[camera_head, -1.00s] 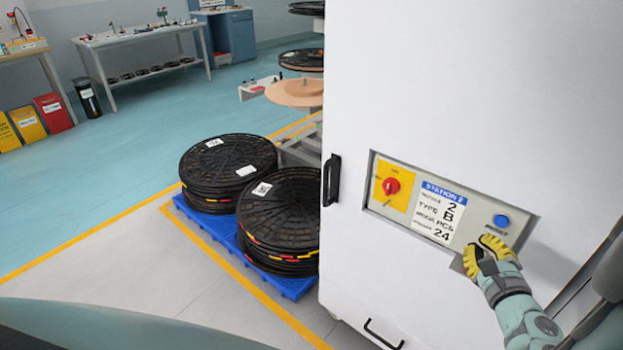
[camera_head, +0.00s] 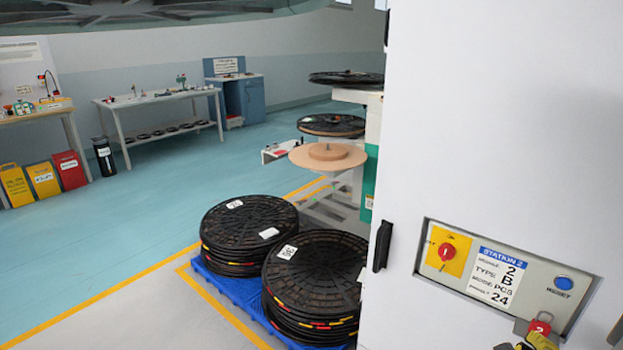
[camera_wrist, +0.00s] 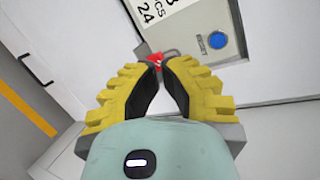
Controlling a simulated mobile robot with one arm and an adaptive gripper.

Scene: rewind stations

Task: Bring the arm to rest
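My gripper (camera_head: 522,346) is at the bottom edge of the head view, mostly cut off, just below a red padlock (camera_head: 540,326) marked 2. The padlock sits at the lower edge of the Station 2 control panel (camera_head: 470,302). In the wrist view my gripper's yellow, black-lined fingers (camera_wrist: 160,68) converge towards the padlock (camera_wrist: 154,60), whose red body shows at and beyond the tips. A gap shows between the fingers further back. Whether the tips touch or pinch the padlock is hidden.
The panel, with a red knob (camera_head: 447,252) and a blue reset button (camera_head: 564,283), is set in a tall white cabinet (camera_head: 480,130). A black handle (camera_head: 383,246) sticks out left. Reel stacks (camera_head: 315,280) stand on a blue pallet (camera_head: 222,288). Open floor lies left.

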